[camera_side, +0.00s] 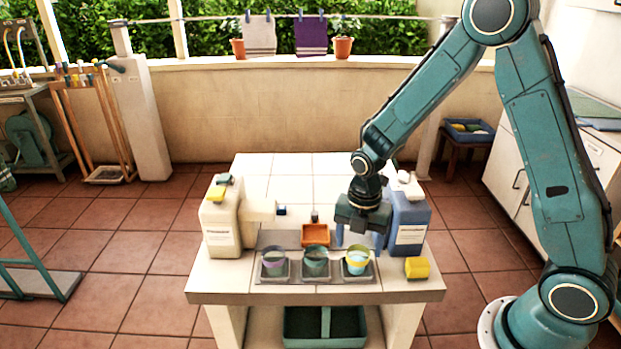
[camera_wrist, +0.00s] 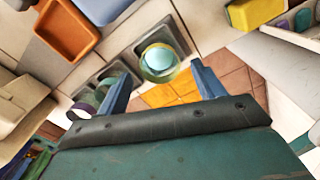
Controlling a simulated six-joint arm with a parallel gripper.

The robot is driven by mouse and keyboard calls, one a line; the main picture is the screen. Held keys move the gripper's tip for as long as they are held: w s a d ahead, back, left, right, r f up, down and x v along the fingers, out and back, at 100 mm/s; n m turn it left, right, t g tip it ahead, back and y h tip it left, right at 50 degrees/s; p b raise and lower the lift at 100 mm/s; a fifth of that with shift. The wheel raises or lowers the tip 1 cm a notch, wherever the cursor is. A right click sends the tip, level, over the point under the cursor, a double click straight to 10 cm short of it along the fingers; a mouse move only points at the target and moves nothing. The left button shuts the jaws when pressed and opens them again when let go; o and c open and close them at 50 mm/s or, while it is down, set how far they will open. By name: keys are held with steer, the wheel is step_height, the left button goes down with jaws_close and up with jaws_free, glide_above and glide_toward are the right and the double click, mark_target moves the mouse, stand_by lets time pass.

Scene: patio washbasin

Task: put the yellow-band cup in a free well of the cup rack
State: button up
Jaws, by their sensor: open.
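The yellow-band cup (camera_side: 357,262), with a pale blue inside, stands upright at the right-hand grey square well of the cup rack (camera_side: 316,279). In the wrist view the cup (camera_wrist: 160,62) shows from above, in front of a grey square recess. A teal cup (camera_side: 316,262) stands at the middle well and a purple-band cup (camera_side: 274,262) at the left one. No empty well shows. My gripper (camera_side: 359,242) is open and points down just above and behind the yellow-band cup. In the wrist view its blue fingers (camera_wrist: 162,72) are spread wide, with gaps to the cup.
An orange tray (camera_side: 315,236) lies behind the rack. A blue container (camera_side: 408,222) stands close right of my gripper, and a cream one (camera_side: 220,225) stands left. A yellow sponge (camera_side: 417,267) lies front right. The table's rear tiles are mostly clear.

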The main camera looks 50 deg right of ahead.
step_height(320, 180, up, 8)
steer(key=shift+r, duration=0.15)
stand_by(0.3)
stand_by(0.5)
steer(key=s+r+m+t, duration=0.5)
steer(key=s+r+m, duration=1.1)
steer(key=m, duration=0.6)
steer(key=s, duration=0.2)
steer(key=shift+s+a+m+t, duration=0.15)
steer(key=shift+s+m+t, duration=0.15)
steer(key=shift+c, duration=0.5)
